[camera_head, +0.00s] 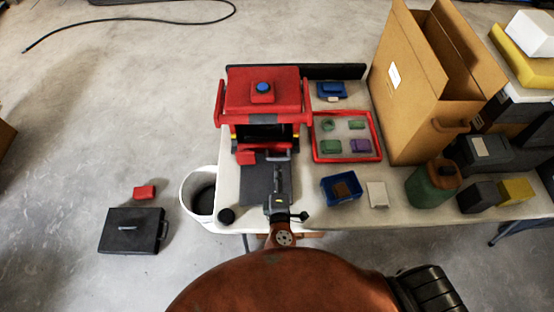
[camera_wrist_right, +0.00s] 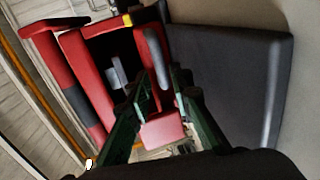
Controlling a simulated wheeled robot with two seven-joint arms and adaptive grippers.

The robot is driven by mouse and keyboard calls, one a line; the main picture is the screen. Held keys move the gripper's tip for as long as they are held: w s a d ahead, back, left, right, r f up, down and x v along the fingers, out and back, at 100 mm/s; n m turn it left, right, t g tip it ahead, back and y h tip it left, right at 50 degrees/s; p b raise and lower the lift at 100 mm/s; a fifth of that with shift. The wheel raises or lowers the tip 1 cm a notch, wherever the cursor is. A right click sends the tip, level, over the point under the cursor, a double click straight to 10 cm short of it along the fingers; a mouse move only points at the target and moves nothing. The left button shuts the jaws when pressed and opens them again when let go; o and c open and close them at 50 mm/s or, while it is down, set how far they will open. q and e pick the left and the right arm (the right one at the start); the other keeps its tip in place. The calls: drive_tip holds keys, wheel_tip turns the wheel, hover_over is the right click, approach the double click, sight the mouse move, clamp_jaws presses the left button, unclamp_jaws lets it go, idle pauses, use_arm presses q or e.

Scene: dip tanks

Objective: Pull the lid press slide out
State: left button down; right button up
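The red lid press (camera_head: 263,95) stands on the table, with a blue knob on top and a dark opening at its front. A grey bar handle (camera_head: 278,157) shows at the front of the opening; it also shows in the right wrist view (camera_wrist_right: 156,58). My right gripper (camera_head: 279,172) is over the dark mat, pointing at the handle. In the right wrist view its green fingers (camera_wrist_right: 160,84) stand apart, with the handle's near end between or just beyond their tips. Contact cannot be told. A red piece (camera_wrist_right: 163,129) shows between the fingers. My left gripper is not in view.
A dark mat (camera_head: 254,186) lies before the press. To its right are a red-rimmed tray (camera_head: 376,157), a blue bin (camera_head: 329,194) and a cardboard box (camera_head: 410,110). A white bucket (camera_head: 188,191) stands left of the table, and a black case (camera_head: 132,230) lies on the floor.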

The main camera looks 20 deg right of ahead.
sight(278, 162)
drive_tip(key=x, duration=0.6)
drive_tip(key=shift+b, duration=0.4)
drive_tip(key=shift+c, duration=0.2)
clamp_jaws()
